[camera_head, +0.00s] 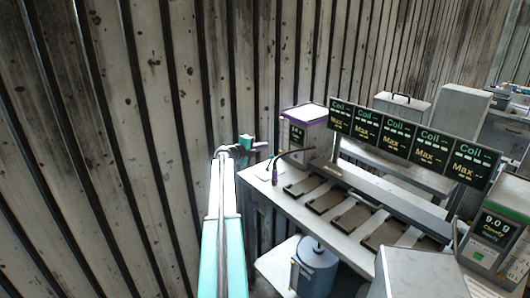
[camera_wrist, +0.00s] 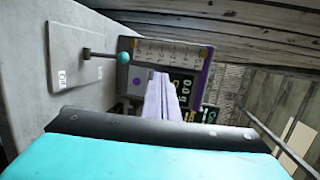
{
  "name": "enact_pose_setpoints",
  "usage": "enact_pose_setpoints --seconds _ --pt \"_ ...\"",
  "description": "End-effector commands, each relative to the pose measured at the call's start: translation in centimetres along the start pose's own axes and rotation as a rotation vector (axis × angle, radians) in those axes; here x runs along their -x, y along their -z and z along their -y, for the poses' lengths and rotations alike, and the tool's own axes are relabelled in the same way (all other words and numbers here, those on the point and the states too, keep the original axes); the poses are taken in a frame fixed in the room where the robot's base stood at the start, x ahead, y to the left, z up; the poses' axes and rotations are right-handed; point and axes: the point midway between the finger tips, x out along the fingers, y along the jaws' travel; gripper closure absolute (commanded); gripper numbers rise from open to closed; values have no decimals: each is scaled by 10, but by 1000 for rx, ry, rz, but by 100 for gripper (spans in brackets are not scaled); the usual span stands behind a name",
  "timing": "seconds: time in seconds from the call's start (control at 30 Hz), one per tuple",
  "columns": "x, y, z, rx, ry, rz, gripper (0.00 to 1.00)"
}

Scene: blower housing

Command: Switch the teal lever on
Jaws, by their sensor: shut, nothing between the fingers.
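The teal lever shows in the wrist view as a round teal knob (camera_wrist: 124,57) on a thin dark rod. The rod stands out from a pale plate (camera_wrist: 72,55) with a small white label on a grey surface. My gripper (camera_wrist: 160,80) is shut and empty, its purple fingers pressed together. In that picture the fingertips lie below and right of the knob, with a visible gap. In the head view my gripper (camera_head: 261,147) is at the left end of the bench, left of the purple-edged meter box. I cannot make out the lever there.
The purple-edged meter box (camera_head: 304,136) stands on the bench (camera_head: 257,181), near my gripper; in the wrist view it lies behind the knob. A row of display panels (camera_head: 411,140) runs right along the bench. A corrugated wall (camera_head: 130,120) rises behind my arm.

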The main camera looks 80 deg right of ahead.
Motion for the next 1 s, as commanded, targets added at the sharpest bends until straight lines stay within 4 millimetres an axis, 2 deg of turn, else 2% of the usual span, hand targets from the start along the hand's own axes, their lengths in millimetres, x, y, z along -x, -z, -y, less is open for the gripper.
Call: enact_pose_setpoints --seconds 0.03,0.2,0.4,1.0 --pt "9 1 4 -1 2 1 100" --pt "27 2 18 -1 1 1 100" --pt "39 2 27 0 0 0 100" --pt "42 0 29 1 0 2 100"
